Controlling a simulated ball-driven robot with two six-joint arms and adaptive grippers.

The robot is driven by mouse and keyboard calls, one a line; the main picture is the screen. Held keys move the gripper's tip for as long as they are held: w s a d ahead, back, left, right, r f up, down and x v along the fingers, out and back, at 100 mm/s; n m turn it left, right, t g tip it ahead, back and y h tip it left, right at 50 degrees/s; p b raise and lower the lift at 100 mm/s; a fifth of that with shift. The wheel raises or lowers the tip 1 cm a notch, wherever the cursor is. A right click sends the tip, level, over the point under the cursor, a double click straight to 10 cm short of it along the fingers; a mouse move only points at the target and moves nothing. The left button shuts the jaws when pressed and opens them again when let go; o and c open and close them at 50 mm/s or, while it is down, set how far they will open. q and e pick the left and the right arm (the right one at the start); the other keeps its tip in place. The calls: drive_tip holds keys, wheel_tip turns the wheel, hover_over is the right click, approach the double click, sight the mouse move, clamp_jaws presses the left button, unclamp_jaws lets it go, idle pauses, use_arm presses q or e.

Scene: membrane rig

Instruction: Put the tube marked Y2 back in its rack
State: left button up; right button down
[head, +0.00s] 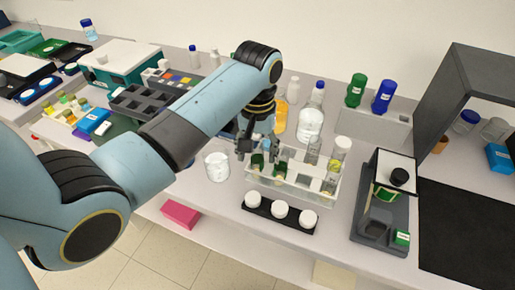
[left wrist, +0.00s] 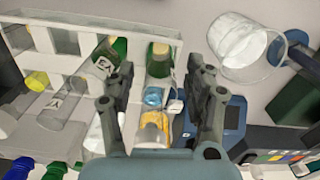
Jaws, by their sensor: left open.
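A clear rack (head: 290,188) holds several glass tubes. It also shows at upper left in the left wrist view (left wrist: 85,22). My left gripper (head: 258,148) is open over the rack's left end, pointing down. In the left wrist view a tube with green contents (left wrist: 160,60) stands at the rack's end, between the open fingers (left wrist: 161,82) or just beyond them. Beside it is another green tube (left wrist: 107,58) with a dark mark on a white label, too blurred to read surely. A clear tube (left wrist: 62,105) also carries a label. I cannot tell which is Y2. My right gripper is not in view.
A beaker of white material (head: 217,166) stands left of the rack. A black holder with white-capped jars (head: 280,211) lies in front. A clear bottle (head: 310,122) stands behind; a grey device (head: 380,215) is at right.

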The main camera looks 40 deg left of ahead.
use_arm(q)
drive_tip(key=shift+r, duration=0.15)
wheel_tip(320, 180, up, 7)
idle(0.4)
idle(0.4)
